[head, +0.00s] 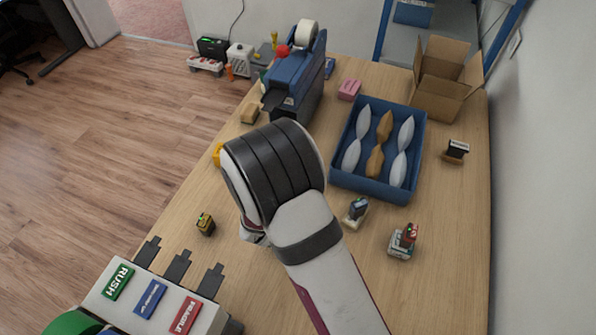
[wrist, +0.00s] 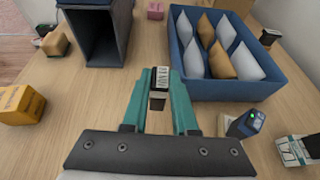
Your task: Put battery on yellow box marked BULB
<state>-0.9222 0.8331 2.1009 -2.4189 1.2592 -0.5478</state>
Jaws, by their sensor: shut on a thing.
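My gripper (wrist: 161,88) has teal fingers and is shut on a small dark block with a pale printed label (wrist: 160,74), which I take to be the battery. Its print is too small to read. A yellow box (wrist: 20,104) with dark marks stands on the counter to the left of my gripper in the wrist view; I cannot read a word on it. In the head view only an edge of this yellow box (head: 217,154) shows beside my wrist, which hides the fingers and the held block. A small yellow-and-black item (head: 205,224) lies nearer the counter's left edge.
A blue tray (head: 420,152) of pouches, a blue dispenser (head: 292,90) and an open carton (head: 440,100) stand farther back. White boxes with small items on top (head: 355,214) (head: 400,250) stand to the right. A panel with RUSH and FRAGILE labels (head: 130,305) is at the front left.

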